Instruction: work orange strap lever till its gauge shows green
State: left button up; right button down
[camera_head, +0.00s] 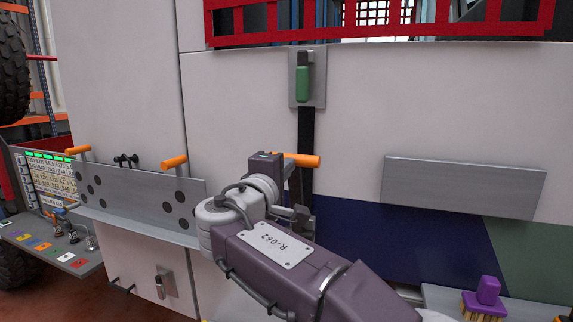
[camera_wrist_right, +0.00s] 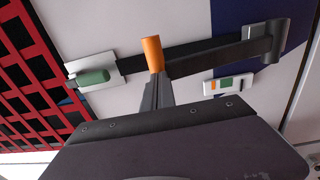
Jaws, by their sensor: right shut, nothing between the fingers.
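The strap lever's orange grip (camera_head: 298,160) sticks out sideways from the black strap on the truck's pale side. It also shows in the right wrist view (camera_wrist_right: 152,54), at the end of a dark lever along the strap. My right gripper (camera_wrist_right: 158,84) is shut and empty, its fingertips by the grip's lower end; I cannot tell if they touch. In the head view my right wrist (camera_head: 264,172) covers part of the lever. A small white gauge plate (camera_wrist_right: 228,84) beside the strap has green and orange marks; its reading is too small to tell. My left gripper is out of view.
A green-handled latch (camera_head: 303,84) sits at the strap's top, under a red grille (camera_head: 380,22). A grey panel (camera_head: 463,186) is at right, a purple brush (camera_head: 486,298) below. A fold-down panel (camera_head: 135,203) with orange handles is at left.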

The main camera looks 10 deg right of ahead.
aim_at(292, 156)
jog(key=w, duration=0.1)
jog(key=w+d+r, duration=0.1)
jog(key=w+d, duration=0.1)
jog(key=shift+r, duration=0.35)
jog(key=shift+w+d, duration=0.2)
jog(key=shift+w, duration=0.15)
